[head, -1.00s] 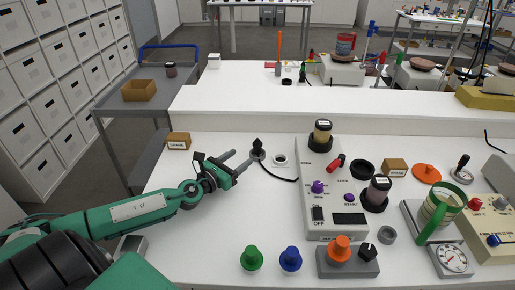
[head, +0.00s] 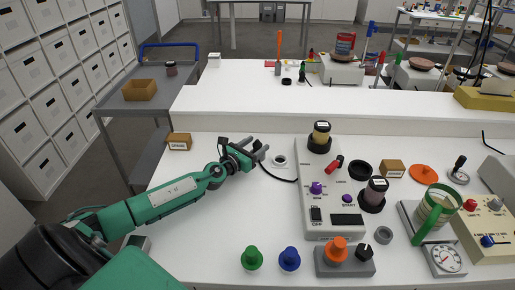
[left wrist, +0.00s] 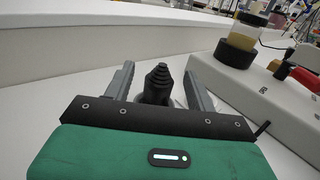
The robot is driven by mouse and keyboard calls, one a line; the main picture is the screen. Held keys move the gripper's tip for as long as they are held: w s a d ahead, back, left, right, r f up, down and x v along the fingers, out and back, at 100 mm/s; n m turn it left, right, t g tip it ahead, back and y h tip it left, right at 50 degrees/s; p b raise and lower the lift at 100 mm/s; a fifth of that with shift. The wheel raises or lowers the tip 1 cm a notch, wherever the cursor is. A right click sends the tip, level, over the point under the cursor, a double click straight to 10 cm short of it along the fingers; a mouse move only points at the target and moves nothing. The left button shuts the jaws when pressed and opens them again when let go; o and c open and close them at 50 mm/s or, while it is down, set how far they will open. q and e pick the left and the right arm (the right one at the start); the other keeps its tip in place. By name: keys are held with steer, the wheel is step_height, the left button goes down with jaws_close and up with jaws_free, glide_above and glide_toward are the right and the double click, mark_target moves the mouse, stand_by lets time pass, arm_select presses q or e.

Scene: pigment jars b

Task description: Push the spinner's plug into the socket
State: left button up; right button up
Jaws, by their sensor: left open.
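The spinner (head: 312,218) is a pale control box with purple knobs and a switch. The plug (left wrist: 158,84) is black and ribbed; in the left wrist view it stands between the two fingers of my left gripper (left wrist: 160,74). The fingers are open, with a gap on both sides of the plug. In the head view my left gripper (head: 261,152) mostly hides the plug. A black cable (head: 283,179) runs from there to the spinner. The socket (head: 280,160), a white round piece with a dark centre, sits just right of the fingertips. My right gripper is not in view.
A raised ledge (head: 240,122) runs behind. The table left of the spinner is mostly clear.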

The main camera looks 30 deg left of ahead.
arm_select(q)
steer(key=shift+w, duration=0.6)
steer(key=shift+c, duration=0.2)
steer(key=c, duration=1)
